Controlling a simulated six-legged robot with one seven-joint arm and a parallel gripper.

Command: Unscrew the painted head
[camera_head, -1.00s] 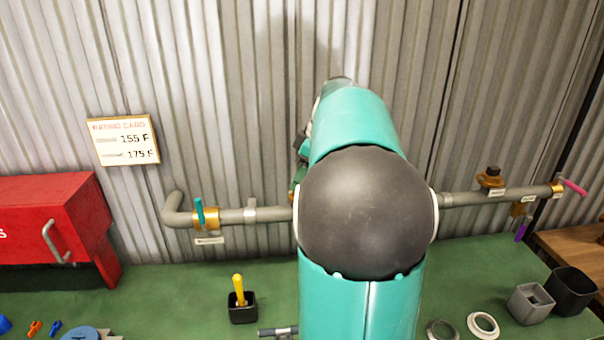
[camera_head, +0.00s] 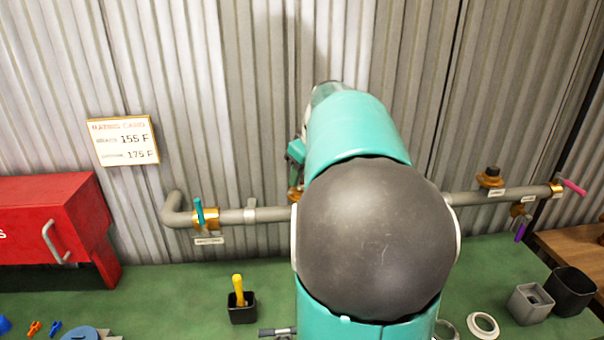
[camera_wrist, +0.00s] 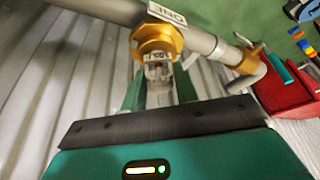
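In the wrist view a pale, glassy-looking sprinkler head (camera_wrist: 158,70) sits on a brass fitting (camera_wrist: 158,42) on the grey pipe (camera_wrist: 108,8). A label reading "ONE" shows upside down beside the fitting. The two green fingers of my gripper (camera_wrist: 159,82) stand on either side of the head, with little room around it. I cannot tell whether they touch it. In the head view my arm hides the head and most of my gripper (camera_head: 296,150); a bit of brass shows on the pipe below it.
The pipe runs along a corrugated wall, with a teal-handled valve (camera_head: 200,212) at left and another brass fitting (camera_head: 490,177) at right.

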